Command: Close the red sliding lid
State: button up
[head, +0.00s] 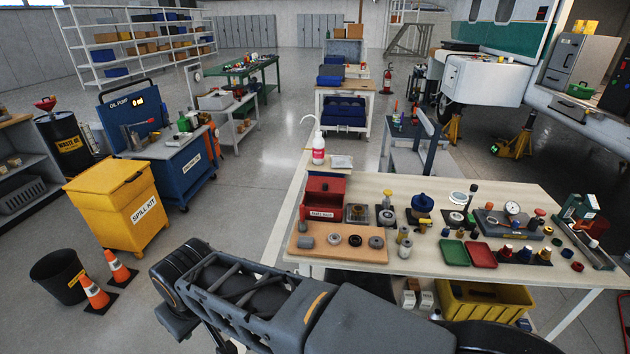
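A red box (323,207) with a white label on its front stands at the back left of the cream workbench (285,235). Its red top (324,185) faces up, and I cannot tell at this size how far the sliding lid covers the box. A flat red tray or plate (480,255) lies farther right on the bench, beside a green one (453,252). My arm crosses the bottom of the head view, in front of the bench. My gripper is out of view.
A wooden board (310,254) with small round parts lies in front of the red box. A white bottle (318,148) stands behind it. Gauges, knobs and fittings crowd the bench's right side. A yellow crate (470,308) sits below. A yellow spill bin (115,205) and cones stand left.

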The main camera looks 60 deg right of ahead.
aim_at(314, 184)
jog(key=z, duration=0.35)
jog(key=i, duration=0.75)
jog(key=z, duration=1.25)
jog(key=i, duration=0.6)
jog(key=z, duration=0.55)
